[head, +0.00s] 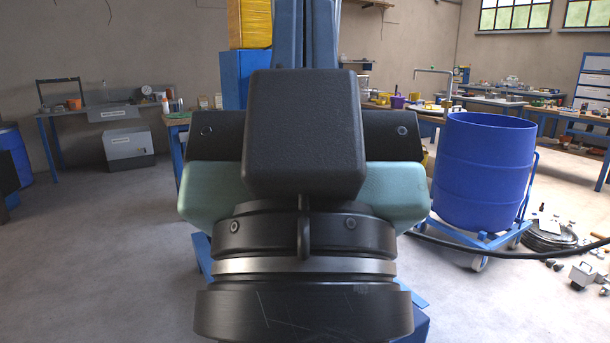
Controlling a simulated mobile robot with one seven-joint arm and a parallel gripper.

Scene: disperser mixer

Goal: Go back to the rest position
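My arm's end fills the middle of the head view, close to the camera. The wide black and green body of my gripper (393,190) shows from behind. Its fingers are hidden, so I cannot tell whether it is open or shut, or whether it holds anything. Behind it stands a tall blue column (304,40), apparently part of the disperser mixer. Most of this machine is hidden by my arm.
A blue drum (484,170) stands on a wheeled blue trolley (476,243) at right. A black hose (470,254) runs across the floor there. Workbenches with tools line the back. A grey box (129,147) stands at left. The floor at left is clear.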

